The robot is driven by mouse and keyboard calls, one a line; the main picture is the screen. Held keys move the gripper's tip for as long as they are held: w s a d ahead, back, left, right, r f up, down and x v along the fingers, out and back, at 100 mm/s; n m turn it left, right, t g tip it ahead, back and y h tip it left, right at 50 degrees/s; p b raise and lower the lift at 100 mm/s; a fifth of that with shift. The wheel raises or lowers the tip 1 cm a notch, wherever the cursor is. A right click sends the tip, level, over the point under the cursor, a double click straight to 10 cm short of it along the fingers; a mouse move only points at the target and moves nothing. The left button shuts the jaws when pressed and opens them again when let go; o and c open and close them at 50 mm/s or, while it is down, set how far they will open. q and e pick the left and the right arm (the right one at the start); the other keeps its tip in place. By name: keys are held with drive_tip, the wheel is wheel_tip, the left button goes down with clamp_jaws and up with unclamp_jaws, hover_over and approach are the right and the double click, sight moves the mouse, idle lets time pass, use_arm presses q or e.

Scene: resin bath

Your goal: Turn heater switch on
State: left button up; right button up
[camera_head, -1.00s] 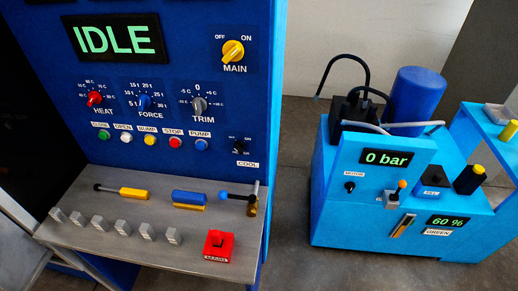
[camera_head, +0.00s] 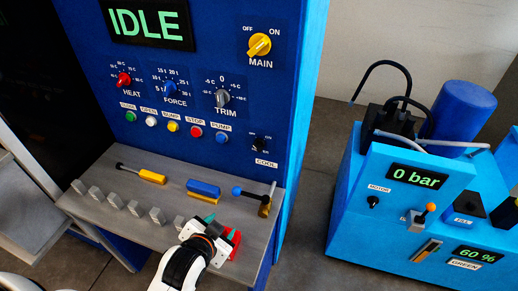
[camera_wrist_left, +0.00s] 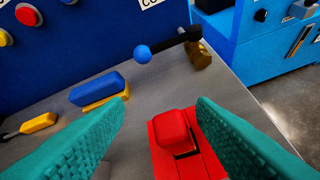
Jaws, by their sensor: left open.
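A red switch box with a raised red rocker (camera_wrist_left: 172,126) sits on the grey shelf of the blue press. In the head view the red box (camera_head: 236,240) is mostly hidden behind my left gripper (camera_head: 222,229). In the wrist view my left gripper's teal fingers (camera_wrist_left: 160,120) are open, one on each side of the rocker, with nothing held. I cannot tell whether they touch the box. The box's label is hidden now. My right gripper is not in view.
The panel (camera_head: 200,60) reads IDLE. A light blue machine (camera_head: 350,215) stands to the right.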

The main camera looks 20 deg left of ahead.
sight(258, 149)
use_arm(q)
drive_tip(key=w+d+r+m+t, duration=0.3)
drive_tip(key=w+r+m+t, duration=0.2)
drive_tip(key=w+r+t, duration=0.35)
drive_tip(key=shift+g+h, duration=0.35)
drive_tip(key=shift+h, duration=0.05)
drive_tip(key=w+p, duration=0.1)
drive_tip(key=w, duration=0.5)
drive_tip(key=w+p, duration=0.1)
drive_tip(key=w, duration=0.4)
drive_tip(key=shift+w+d+f, duration=0.1)
drive_tip(key=shift+w+d, duration=0.1)
drive_tip(key=shift+w, duration=0.2)
drive_tip(key=shift+w+f, duration=0.1)
drive_tip(key=shift+w, duration=0.25)
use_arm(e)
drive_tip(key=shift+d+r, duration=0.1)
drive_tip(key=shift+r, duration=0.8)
use_arm(q)
drive_tip(key=c, duration=1)
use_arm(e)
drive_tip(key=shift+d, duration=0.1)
